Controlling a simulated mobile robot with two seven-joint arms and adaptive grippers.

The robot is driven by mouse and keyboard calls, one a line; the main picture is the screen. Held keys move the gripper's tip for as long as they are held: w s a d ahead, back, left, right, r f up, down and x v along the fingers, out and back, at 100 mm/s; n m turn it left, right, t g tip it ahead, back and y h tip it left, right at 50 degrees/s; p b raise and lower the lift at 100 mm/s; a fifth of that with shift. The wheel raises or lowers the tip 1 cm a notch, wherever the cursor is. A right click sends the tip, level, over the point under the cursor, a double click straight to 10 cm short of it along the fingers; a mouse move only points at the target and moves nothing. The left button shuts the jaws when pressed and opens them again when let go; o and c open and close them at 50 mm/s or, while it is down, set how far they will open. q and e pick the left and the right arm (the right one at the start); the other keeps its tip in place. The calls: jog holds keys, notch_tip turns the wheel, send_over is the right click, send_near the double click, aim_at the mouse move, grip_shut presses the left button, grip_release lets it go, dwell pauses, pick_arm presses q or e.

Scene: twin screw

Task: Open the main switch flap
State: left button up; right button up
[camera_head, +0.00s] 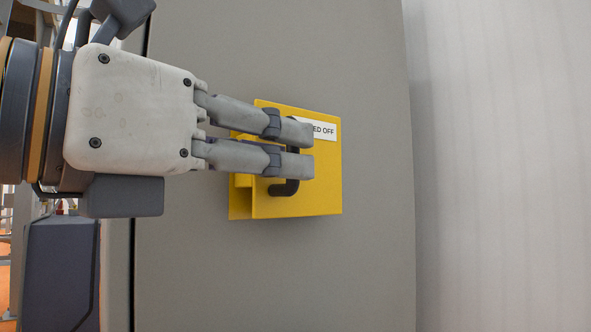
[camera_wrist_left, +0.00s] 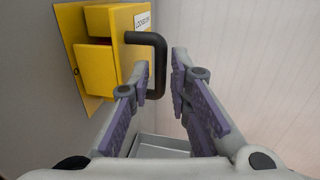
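The main switch is a yellow box with a yellow flap (camera_head: 325,190) on a grey cabinet face. The flap carries a white label ending in "ED OFF" (camera_head: 327,130) and a black bracket handle (camera_head: 289,187). My left gripper (camera_head: 309,149) reaches in from the left in front of the flap and covers the handle's middle. In the left wrist view, its fingers (camera_wrist_left: 160,85) are apart, and the handle (camera_wrist_left: 158,58) shows at the gap, close to the left finger. I cannot tell whether they touch. The flap looks shut. My right gripper is in neither view.
The flat grey cabinet face (camera_head: 350,275) surrounds the box and is otherwise bare here. A pale ribbed wall (camera_head: 505,170) lies to the right. In the left wrist view, a grey tray-like ledge (camera_wrist_left: 160,145) shows below the fingers.

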pick_arm(q)
jog(key=shift+x, duration=1.25)
grip_shut()
